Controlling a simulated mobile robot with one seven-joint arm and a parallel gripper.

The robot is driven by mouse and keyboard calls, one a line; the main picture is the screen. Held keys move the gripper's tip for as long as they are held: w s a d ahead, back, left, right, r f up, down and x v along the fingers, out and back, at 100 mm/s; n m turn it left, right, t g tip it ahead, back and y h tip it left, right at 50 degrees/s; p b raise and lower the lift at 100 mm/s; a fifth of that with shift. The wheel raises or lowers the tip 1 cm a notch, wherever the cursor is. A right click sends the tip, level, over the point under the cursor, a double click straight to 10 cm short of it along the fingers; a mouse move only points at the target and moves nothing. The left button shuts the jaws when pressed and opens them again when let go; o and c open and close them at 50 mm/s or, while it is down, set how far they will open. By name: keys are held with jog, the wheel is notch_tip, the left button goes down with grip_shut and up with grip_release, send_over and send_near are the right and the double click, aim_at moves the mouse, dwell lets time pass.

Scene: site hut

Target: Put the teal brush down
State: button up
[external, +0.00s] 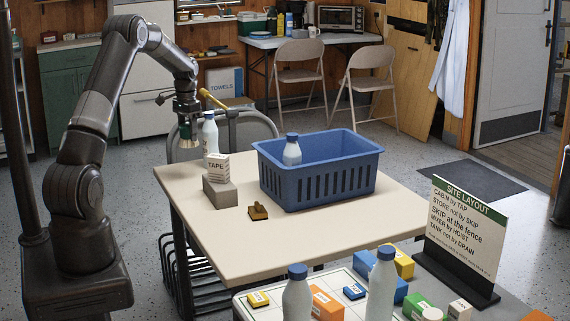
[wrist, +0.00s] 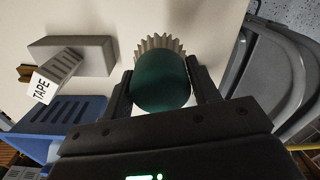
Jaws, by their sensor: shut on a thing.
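The teal brush (wrist: 161,82) is between the two fingers of my gripper (wrist: 162,92) in the wrist view. Its rounded teal body faces the camera and its pale bristles (wrist: 160,43) fan out beyond it. In the external view my gripper (external: 187,112) is over the far left part of the cream table (external: 300,232), shut on the brush with the bristles (external: 187,142) pointing down. The brush appears to be above the tabletop; the exact gap is hard to tell.
A white bottle (external: 210,137) stands close right of the brush. A TAPE box (external: 218,167) rests on a grey block (external: 220,193). A blue crate (external: 318,190) holding a bottle (external: 292,152) and a small brown item (external: 258,211) are nearby. The front tabletop is clear.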

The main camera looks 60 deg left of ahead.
aim_at(187, 124)
notch_tip(187, 124, up, 10)
jog(key=shift+r, duration=0.1)
jog(key=w+d+m, duration=0.4)
jog(key=w+d, duration=1.4)
jog(key=d, duration=0.3)
jog(key=w+d+m, duration=0.3)
jog(key=d, duration=1.7)
jog(key=w+d+m, duration=0.3)
jog(key=d, duration=1.8)
notch_tip(187, 124, down, 11)
jog(key=w+a+f, duration=0.2)
jog(key=a, duration=0.1)
jog(key=w+a+f, duration=0.2)
jog(key=a+f, duration=0.1)
jog(key=w+a+f, duration=0.2)
jog(key=a, duration=0.2)
jog(key=shift+a+f, duration=0.1)
jog(key=shift+f, duration=2)
jog(key=shift+f, duration=0.15)
